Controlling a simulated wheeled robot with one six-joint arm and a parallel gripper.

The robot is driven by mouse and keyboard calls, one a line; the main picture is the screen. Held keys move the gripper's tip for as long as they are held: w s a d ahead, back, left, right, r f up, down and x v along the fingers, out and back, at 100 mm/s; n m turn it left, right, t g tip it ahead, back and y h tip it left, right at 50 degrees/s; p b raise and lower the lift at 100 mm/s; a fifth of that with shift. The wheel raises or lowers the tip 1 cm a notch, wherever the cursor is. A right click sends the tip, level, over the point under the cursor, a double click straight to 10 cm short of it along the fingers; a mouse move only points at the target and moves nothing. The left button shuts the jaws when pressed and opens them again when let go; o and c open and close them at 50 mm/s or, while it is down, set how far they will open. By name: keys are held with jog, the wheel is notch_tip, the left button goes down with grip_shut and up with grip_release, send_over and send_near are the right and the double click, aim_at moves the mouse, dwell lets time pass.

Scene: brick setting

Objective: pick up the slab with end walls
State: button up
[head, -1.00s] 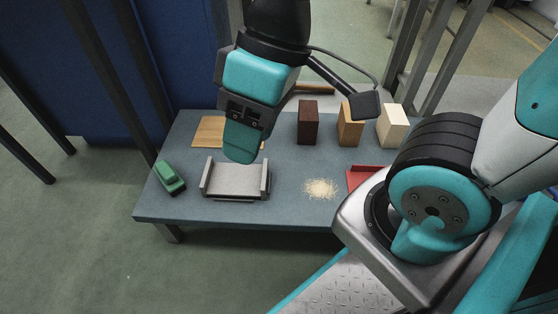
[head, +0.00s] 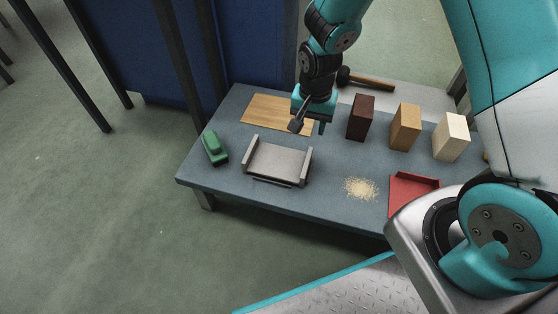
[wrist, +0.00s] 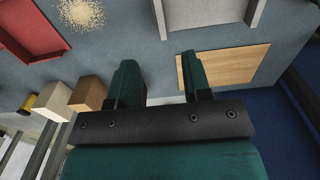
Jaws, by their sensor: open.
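The slab with end walls (head: 279,158) is a grey piece with a low upright wall at its left and right ends. It lies at the front left of the blue-grey table, its channel empty. In the wrist view part of the slab (wrist: 207,12) shows at the top edge, cut off by the frame. My gripper (head: 312,126) is behind and right of the slab, above the right end of a wooden board. In the wrist view my gripper (wrist: 158,70) has its two green fingers apart with nothing between them. It does not touch the slab.
The wooden board (head: 272,113) lies behind the slab. A green object (head: 215,148) sits to its left. Sawdust-like crumbs (head: 360,188) and a red tray (head: 412,190) lie to its right. Dark (head: 361,117), tan (head: 405,127) and pale (head: 451,137) blocks and a hammer (head: 365,79) stand or lie behind.

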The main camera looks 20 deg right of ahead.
jog(key=b, duration=0.6)
send_near(307, 162)
jog(key=f, duration=0.5)
jog(key=shift+s+a+f, duration=0.15)
jog(key=shift+a+f, duration=0.05)
jog(key=shift+a, duration=0.05)
jog(key=f+b, duration=0.2)
jog(key=f, duration=0.1)
jog(key=f+b, duration=0.1)
jog(key=f, duration=0.1)
jog(key=shift+d+f, duration=0.1)
jog(key=shift+d, duration=0.15)
grip_shut()
